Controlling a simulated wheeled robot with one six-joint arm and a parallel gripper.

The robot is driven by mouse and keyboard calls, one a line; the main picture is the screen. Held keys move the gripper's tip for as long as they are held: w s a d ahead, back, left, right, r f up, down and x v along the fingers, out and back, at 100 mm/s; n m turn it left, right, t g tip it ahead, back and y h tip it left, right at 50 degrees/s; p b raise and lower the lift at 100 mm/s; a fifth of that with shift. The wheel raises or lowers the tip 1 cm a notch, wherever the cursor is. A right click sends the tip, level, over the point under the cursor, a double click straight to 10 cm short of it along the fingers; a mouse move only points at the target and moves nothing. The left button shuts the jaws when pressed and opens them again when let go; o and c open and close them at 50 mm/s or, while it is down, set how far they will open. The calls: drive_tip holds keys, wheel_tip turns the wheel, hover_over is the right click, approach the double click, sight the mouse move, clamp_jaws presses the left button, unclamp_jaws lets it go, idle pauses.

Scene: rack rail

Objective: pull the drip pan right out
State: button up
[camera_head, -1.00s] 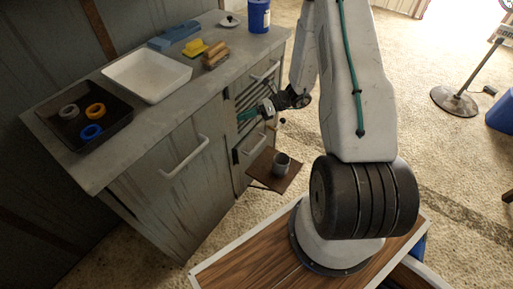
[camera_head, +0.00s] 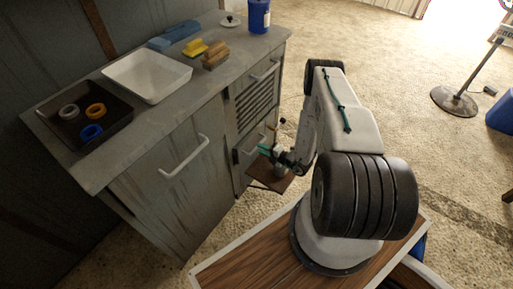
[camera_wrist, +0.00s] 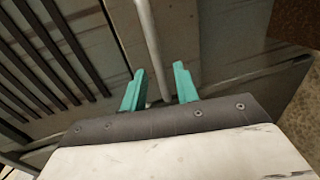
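The cabinet's narrow right column has a low front panel with a pale bar handle (camera_head: 252,147). I cannot tell for sure that this panel is the drip pan, and no pan stands visibly out of the cabinet. My gripper (camera_head: 268,150) is in front of this low panel, with its teal fingers near the handle. In the wrist view my gripper (camera_wrist: 159,80) is open, its two fingers apart, and a pale bar (camera_wrist: 150,35) runs between them. I see gaps beside the bar, so it does not look gripped. The depth between fingertips and bar is unclear.
A small brown board (camera_head: 260,173) holding a grey cup (camera_head: 281,171) juts close under my gripper. A dark slatted grille (camera_head: 255,103) lies above the low panel. A large door (camera_head: 165,185) is left. The counter holds a white tray (camera_head: 112,75) and a black tray (camera_head: 60,130).

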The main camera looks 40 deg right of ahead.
drive_tip(key=shift+x, duration=1.95)
